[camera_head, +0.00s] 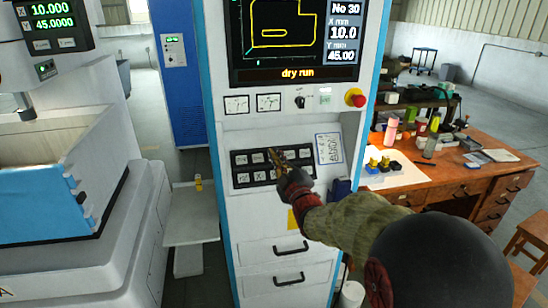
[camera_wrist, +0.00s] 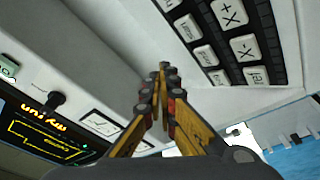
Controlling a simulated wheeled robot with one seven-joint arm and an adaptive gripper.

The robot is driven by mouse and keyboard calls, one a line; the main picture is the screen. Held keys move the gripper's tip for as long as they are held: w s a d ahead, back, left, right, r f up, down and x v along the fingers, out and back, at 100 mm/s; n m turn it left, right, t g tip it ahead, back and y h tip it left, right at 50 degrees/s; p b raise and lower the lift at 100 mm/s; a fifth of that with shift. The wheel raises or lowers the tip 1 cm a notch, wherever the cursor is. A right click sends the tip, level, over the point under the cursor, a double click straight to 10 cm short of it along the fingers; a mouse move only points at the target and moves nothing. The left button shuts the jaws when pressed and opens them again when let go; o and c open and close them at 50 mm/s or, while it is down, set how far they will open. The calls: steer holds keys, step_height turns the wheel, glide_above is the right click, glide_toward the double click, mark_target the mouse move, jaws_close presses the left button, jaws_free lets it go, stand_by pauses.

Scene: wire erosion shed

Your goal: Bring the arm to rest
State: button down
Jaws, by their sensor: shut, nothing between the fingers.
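My gripper (camera_head: 273,156) is in front of the control cabinet's button panel (camera_head: 246,177), at the end of my arm reaching in from the lower right. In the wrist view its two yellow-brown fingers meet at their tips (camera_wrist: 163,70), with nothing between them. The white keys (camera_wrist: 232,14), marked X+ and X-, lie beyond and to the right of the fingertips in that view. I cannot tell whether the fingertips touch the panel. The arm is stretched out toward the cabinet and hides part of the panel's right end.
The cabinet screen (camera_head: 295,35) reads "dry run", with a red stop button (camera_head: 355,97) below it. A blue-and-white machine (camera_head: 50,200) stands left. A wooden desk (camera_head: 450,178) with bottles and small parts stands right, a stool (camera_head: 530,235) near it.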

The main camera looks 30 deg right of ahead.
stand_by(0.4)
step_height(320, 180, down, 11)
steer(key=s+d+m+g, duration=0.2)
steer(key=m+g, duration=0.2)
steer(key=g, duration=0.1)
steer(key=s+a+f+m+g, duration=0.1)
steer(key=s+f+m+g, duration=0.35)
steer(key=s+f, duration=0.3)
steer(key=s+a+r+m+g, duration=0.1)
steer(key=s+a+g, duration=0.1)
steer(key=s+a, duration=0.3)
steer(key=s+a+m+g+y, duration=0.1)
steer(key=s+a+g, duration=0.1)
steer(key=s, duration=0.6)
steer(key=s+a+r+m+g, duration=0.1)
steer(key=s+a+g, duration=0.1)
steer(key=s+a, duration=0.3)
steer(key=s+a+r+n+t+y, duration=0.1)
steer(key=s+a+r+n, duration=0.1)
steer(key=s+a+r, duration=0.5)
steer(key=shift+s+r+y, duration=0.2)
steer(key=shift+s+y, duration=0.2)
steer(key=shift+s, duration=0.45)
